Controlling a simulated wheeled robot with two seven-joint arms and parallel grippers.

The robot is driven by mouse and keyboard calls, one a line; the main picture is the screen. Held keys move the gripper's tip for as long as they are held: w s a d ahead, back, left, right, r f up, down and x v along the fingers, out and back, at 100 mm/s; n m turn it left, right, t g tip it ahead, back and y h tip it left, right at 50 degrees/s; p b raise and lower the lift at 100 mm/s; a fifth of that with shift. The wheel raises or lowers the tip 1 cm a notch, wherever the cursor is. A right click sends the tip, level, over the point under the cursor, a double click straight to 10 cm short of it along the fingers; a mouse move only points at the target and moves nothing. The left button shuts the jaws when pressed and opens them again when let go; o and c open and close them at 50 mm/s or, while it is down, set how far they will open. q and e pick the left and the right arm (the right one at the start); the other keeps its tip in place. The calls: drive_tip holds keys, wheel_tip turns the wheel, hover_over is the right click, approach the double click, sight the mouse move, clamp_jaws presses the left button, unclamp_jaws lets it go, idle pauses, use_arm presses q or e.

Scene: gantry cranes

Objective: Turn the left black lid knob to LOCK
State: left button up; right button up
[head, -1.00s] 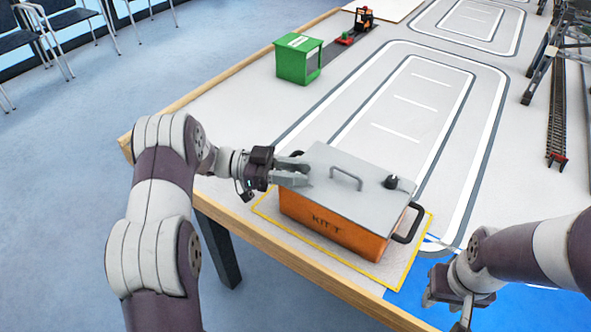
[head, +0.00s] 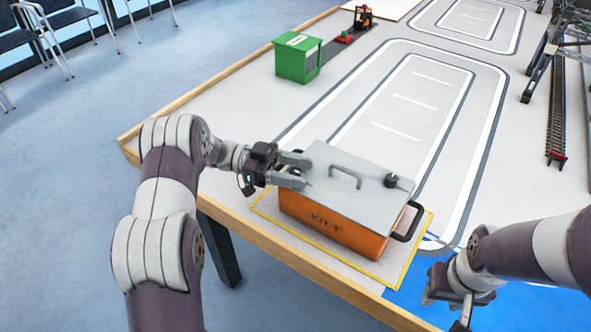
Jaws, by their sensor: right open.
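An orange box marked KIT (head: 328,224) stands inside a yellow outline near the table's front edge. Its grey lid (head: 345,198) is shut and carries a grey handle (head: 346,174). A black knob (head: 391,181) shows at the lid's right end. The left knob is hidden by my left gripper (head: 301,172), whose fingers are at the lid's left end. I cannot tell whether those fingers grip the knob. My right gripper (head: 459,311) is open, apart from the box, above the blue area at the right.
A black side handle (head: 408,224) sticks out at the box's right end. Rails (head: 557,110) and a crane frame are at the right. The marked table middle is clear.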

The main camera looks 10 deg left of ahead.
drive_tip(key=shift+f, duration=0.25)
drive_tip(key=shift+r+p, duration=0.6)
drive_tip(key=shift+r, duration=0.35)
use_arm(q)
drive_tip(key=a, duration=1.2)
drive_tip(key=shift+w+a, duration=0.3)
drive_tip(key=shift+a, duration=0.05)
